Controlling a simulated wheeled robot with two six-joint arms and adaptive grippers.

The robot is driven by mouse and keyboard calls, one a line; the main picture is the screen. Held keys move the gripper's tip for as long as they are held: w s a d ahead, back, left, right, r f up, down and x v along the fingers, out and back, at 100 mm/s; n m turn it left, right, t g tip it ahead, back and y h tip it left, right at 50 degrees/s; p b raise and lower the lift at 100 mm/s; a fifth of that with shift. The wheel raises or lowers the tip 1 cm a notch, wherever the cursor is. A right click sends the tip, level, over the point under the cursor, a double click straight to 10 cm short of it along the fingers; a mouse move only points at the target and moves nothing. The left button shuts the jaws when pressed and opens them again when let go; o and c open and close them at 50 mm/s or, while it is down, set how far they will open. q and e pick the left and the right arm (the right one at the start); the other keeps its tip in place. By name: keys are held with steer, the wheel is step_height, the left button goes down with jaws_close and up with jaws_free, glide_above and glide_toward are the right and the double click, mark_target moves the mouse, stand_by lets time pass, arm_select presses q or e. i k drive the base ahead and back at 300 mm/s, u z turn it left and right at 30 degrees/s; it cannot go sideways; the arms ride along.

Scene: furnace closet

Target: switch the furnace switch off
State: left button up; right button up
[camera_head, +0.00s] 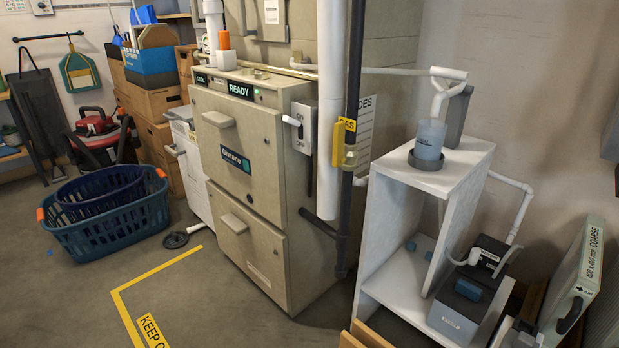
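The furnace (240,185) is a beige cabinet left of the picture's middle. Its switch is a grey box (305,140) on the cabinet's right side, near the top front corner. A white lever (291,120) sticks out from the box to the left, near its upper half. Small lettering shows on the box, with OFF readable low down. I cannot tell for sure which position the lever is in. The furnace's top panel (240,90) reads READY, with a green light beside it. Neither of my grippers is in view.
A white vertical pipe (330,110) and a dark gas pipe with a yellow valve (345,146) stand just right of the switch. A white shelf stand (395,210) is further right. Laundry baskets (108,225) sit left. Floor in front, with yellow tape (160,268), is clear.

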mark_target(285, 119)
steer(key=u, duration=1.75)
steer(key=i, duration=0.7)
steer(key=z, duration=3.3)
